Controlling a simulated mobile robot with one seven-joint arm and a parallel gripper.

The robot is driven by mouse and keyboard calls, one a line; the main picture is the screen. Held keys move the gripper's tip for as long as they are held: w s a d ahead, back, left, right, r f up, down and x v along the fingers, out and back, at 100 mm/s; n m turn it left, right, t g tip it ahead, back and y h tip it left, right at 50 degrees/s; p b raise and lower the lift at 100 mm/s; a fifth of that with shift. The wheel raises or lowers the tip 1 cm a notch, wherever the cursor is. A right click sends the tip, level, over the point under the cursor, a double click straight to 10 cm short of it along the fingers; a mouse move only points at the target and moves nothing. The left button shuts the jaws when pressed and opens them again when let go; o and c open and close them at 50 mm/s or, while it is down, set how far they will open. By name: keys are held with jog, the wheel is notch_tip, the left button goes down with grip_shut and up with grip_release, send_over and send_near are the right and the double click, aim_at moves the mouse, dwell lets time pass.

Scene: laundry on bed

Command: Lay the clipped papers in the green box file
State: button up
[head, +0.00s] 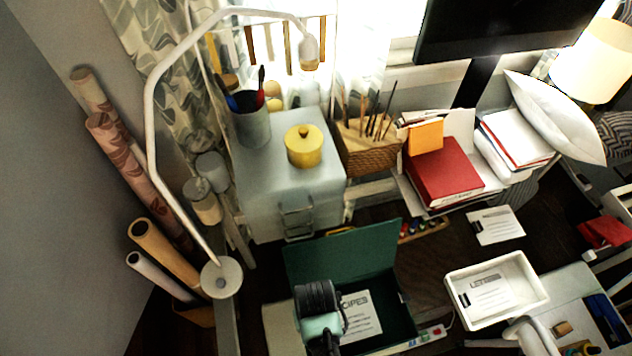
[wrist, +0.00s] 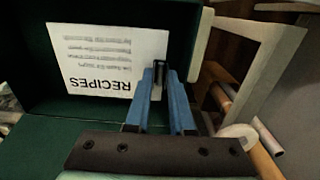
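The green box file (head: 345,249) stands open on the desk, its lid raised at the back. The clipped papers (head: 361,317), a white sheet headed RECIPES, are inside the box outline, face up; the wrist view shows them (wrist: 110,60) against the dark green interior. My gripper (wrist: 160,72) has its blue fingers on either side of the black clip at the sheet's edge and looks shut on it. In the head view my wrist hides the fingers and the clipped edge. Whether the sheet touches the box floor is hard to tell.
A white tray (head: 534,298) with papers headed LETTERS stands to the right, another clipped sheet (head: 495,225) behind it. A grey drawer unit (head: 265,190) with a yellow pot (head: 304,146) is behind the box. A white lamp (head: 150,115) and paper rolls (head: 165,255) stand left.

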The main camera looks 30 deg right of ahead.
jog(key=o, duration=0.5)
jog(key=shift+o, duration=0.2)
jog(key=shift+r, duration=0.1)
notch_tip(320, 180, up, 13)
dwell(0.5)
